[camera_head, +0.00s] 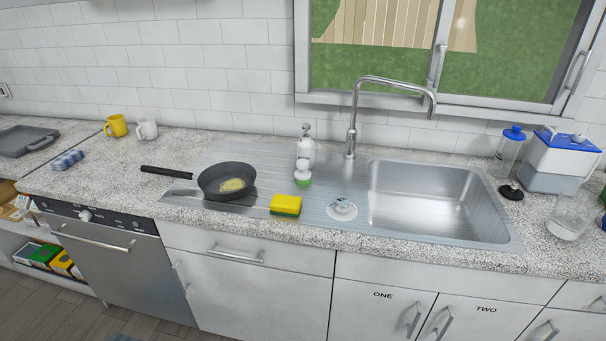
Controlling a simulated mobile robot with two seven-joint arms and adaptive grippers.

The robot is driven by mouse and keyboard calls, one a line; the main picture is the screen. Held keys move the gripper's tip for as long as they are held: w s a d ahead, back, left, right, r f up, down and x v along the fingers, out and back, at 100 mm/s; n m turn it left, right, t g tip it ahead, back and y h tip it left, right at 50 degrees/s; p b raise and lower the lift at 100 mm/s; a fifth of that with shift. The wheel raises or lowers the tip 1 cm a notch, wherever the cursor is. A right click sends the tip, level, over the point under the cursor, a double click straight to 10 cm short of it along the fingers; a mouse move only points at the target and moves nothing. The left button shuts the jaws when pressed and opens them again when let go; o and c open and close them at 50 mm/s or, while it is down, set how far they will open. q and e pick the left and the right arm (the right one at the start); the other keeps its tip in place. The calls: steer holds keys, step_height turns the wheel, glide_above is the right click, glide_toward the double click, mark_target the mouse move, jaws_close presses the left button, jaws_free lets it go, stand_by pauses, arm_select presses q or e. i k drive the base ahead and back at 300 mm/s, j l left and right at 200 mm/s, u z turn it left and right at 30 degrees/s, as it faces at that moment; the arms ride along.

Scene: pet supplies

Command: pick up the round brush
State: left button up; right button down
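A small round brush (303,172), with a white knob-like top and a green lower part, stands on the steel drainboard left of the sink basin. It is just in front of a white bottle (307,146) and partly overlaps it in the view. A yellow and green sponge (286,205) lies close in front of the brush, toward the counter's front edge. Neither of my grippers shows in the head view.
A round drain piece (342,209) is right of the sponge. The tall faucet (353,128) and empty sink basin (425,200) are to the right. Mugs (117,126) stand far left.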

mark_target(302, 175)
steer(key=i+l+z, duration=0.1)
steer(key=z, duration=0.3)
steer(key=i+z, duration=0.25)
steer(key=z, duration=0.2)
